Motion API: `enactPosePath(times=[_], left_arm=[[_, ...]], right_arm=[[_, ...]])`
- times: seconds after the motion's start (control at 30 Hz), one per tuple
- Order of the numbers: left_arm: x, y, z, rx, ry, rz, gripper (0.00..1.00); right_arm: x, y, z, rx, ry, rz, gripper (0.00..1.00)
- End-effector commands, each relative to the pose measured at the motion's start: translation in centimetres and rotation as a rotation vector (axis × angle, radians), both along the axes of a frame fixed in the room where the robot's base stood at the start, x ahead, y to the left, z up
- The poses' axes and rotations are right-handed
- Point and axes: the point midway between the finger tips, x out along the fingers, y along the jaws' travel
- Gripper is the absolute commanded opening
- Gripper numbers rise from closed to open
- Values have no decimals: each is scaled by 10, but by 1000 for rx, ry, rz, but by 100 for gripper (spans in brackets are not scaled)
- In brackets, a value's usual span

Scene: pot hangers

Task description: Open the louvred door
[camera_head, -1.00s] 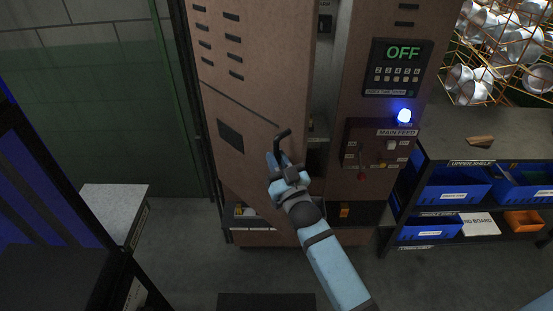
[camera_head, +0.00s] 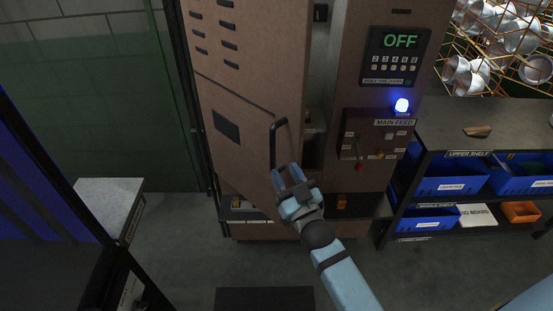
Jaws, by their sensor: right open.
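The louvred door (camera_head: 250,90) is a brown panel with dark slots on the left of the tall cabinet. It stands ajar, with a gap showing along its right edge. Its dark bar handle (camera_head: 273,145) sits near that right edge. My right gripper (camera_head: 286,174) is open, with its light blue fingers just below and beside the lower end of the handle. I cannot tell whether a finger touches the handle or the door. My left gripper is not in view.
A shelf unit (camera_head: 465,130) with blue bins stands right. A grey-topped block (camera_head: 108,200) stands left.

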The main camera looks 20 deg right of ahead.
Motion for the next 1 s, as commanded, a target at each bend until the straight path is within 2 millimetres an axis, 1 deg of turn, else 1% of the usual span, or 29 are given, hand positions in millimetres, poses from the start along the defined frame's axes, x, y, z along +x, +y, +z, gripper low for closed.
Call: enactPosePath(times=[0.03, 0.1, 0.2, 0.3, 0.43, 0.7, 0.77, 0.8, 0.87, 0.9, 0.97, 1.0], left_arm=[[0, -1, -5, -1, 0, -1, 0], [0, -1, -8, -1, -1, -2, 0], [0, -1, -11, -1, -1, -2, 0], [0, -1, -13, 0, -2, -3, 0], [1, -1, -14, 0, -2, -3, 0], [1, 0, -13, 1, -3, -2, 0], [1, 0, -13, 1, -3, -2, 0], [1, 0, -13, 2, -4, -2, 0], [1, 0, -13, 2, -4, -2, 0], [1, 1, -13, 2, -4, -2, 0], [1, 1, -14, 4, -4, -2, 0], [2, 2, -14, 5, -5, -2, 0]], right_arm=[[-12, 0, -8, 0, 3, 0, 41], [-25, -1, -13, 0, 1, 0, 41], [-41, -1, -19, -1, 1, 0, 41], [-51, -2, -22, -1, 0, 0, 41], [-58, -2, -24, -1, -1, 0, 41], [-59, -2, -24, -1, -2, 0, 41], [-59, -2, -25, -1, 4, 1, 27], [-60, -1, -29, -3, 20, 5, 18], [-65, 2, -43, -9, 77, 16, 4], [-70, 5, -59, -16, 140, 30, 0], [-85, 13, -92, -31, 278, 60, 0], [-100, 20, -120, -47, 394, 87, 0]])
